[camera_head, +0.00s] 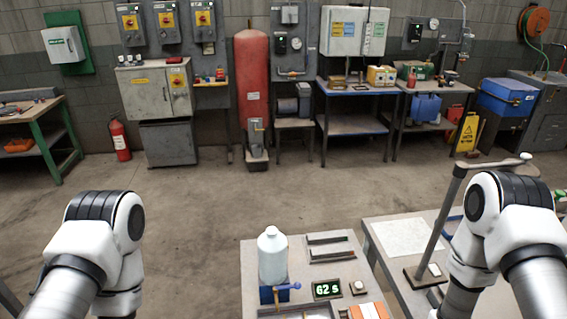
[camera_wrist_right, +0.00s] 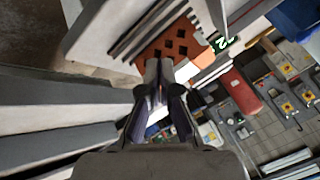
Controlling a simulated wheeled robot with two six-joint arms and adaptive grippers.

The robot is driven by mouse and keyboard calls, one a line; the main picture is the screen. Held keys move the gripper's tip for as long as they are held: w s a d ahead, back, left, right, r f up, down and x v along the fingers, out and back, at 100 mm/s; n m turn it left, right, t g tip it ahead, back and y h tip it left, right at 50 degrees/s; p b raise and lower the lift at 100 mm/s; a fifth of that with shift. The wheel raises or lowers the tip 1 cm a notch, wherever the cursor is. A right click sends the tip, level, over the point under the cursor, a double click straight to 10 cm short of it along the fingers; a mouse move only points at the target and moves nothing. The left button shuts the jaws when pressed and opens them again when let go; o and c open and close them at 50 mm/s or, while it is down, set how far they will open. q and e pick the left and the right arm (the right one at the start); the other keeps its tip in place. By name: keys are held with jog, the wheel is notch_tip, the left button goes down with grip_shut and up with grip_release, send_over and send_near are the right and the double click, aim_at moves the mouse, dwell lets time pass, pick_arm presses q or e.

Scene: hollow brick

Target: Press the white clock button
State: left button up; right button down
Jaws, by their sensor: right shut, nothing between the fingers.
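A small white button (camera_head: 358,286) on a dark base sits on the near table, just right of the black clock display (camera_head: 327,289), whose green digits look like "62 s". The display also shows at the upper middle of the right wrist view (camera_wrist_right: 222,44). In that view my right gripper (camera_wrist_right: 158,78) is shut and empty, its tips in front of the orange hollow brick (camera_wrist_right: 181,45). Whether they touch it I cannot tell. I cannot make out the button there. In the head view both arms show, but neither gripper does.
A white bottle (camera_head: 272,257) stands left of the display, with a blue-handled fitting (camera_head: 287,287) in front. Dark bars (camera_head: 331,254) lie behind the display. The orange and white brick (camera_head: 368,311) is at the front. A post with a dark base (camera_head: 425,276) stands on the right table.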

jog(key=s+a+f+n+g+h+b, duration=0.15)
jog(key=s+f+g+b, duration=0.5)
jog(key=s+f, duration=0.9)
jog(key=s+d+r+n+b, duration=0.1)
jog(key=s+r+n, duration=0.2)
jog(key=s, duration=0.5)
jog(key=shift+s+d+r+n+h, duration=0.15)
jog(key=shift+d+r+n+h, duration=0.1)
jog(key=shift+d+n+h, duration=0.15)
jog(key=shift+g, duration=0.25)
